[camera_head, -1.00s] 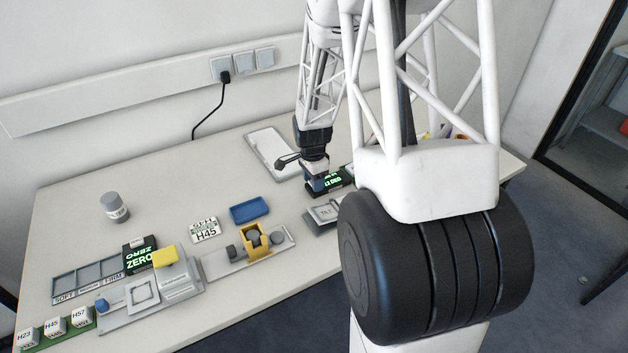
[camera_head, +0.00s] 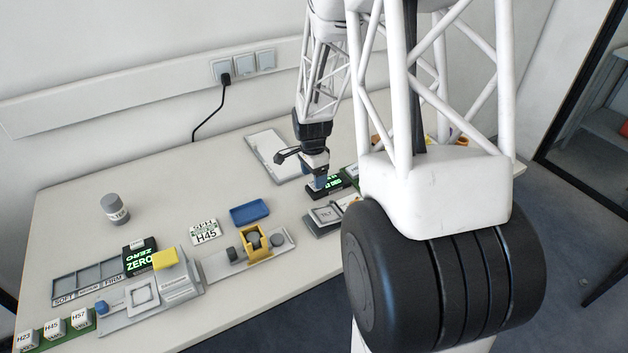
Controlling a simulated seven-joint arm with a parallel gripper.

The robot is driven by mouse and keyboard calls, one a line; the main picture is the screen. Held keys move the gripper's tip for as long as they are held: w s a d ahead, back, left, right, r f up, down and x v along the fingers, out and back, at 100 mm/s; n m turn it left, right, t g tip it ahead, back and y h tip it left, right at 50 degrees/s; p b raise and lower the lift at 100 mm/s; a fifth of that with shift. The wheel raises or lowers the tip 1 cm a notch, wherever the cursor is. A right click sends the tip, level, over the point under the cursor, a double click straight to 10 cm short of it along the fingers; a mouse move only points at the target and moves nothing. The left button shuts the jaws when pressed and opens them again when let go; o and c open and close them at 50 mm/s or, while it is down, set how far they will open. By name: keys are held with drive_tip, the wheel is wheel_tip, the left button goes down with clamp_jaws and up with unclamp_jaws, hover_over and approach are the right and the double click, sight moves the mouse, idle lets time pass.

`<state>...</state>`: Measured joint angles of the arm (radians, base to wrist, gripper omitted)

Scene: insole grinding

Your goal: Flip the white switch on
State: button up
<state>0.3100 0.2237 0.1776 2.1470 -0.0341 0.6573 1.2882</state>
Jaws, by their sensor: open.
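My gripper (camera_head: 319,182) is over the back right of the table, at a black box with a lit green display (camera_head: 332,181). Its blue fingers reach down close to the top of that box; I cannot tell whether they touch it. The fingers are open, with nothing seen held between them. I cannot make out a white switch on that box; my gripper covers part of it. A second black box with a green ZERO display (camera_head: 139,261) stands at the left and has a small white part (camera_head: 137,243) on top, too small to identify.
A white tray (camera_head: 263,147) lies behind my gripper. A grey device (camera_head: 325,217) stands in front, partly hidden by my arm. A blue tray (camera_head: 249,211), an H45 card (camera_head: 205,231) and a yellow clamp (camera_head: 257,247) lie left. Wall sockets (camera_head: 243,65) are behind.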

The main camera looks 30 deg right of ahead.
sight(312, 187)
drive_tip(key=shift+w+r, duration=0.15)
drive_tip(key=shift+r, duration=2.4)
drive_tip(key=s+a+r+n+t, duration=0.2)
drive_tip(key=s+a+r+n, duration=0.7)
drive_tip(key=s+a+r, duration=0.45)
drive_tip(key=s+a+r+n, duration=0.2)
drive_tip(key=s+r+n, duration=0.1)
drive_tip(key=s, duration=0.5)
drive_tip(key=s+a+r+n+t, duration=0.1)
drive_tip(key=s+a+r+n, duration=0.2)
drive_tip(key=s, duration=0.6)
drive_tip(key=r+n, duration=0.1)
drive_tip(key=n, duration=0.1)
drive_tip(key=shift+a+r+n, duration=0.25)
drive_tip(key=shift+a+n, duration=0.1)
drive_tip(key=shift+n, duration=0.05)
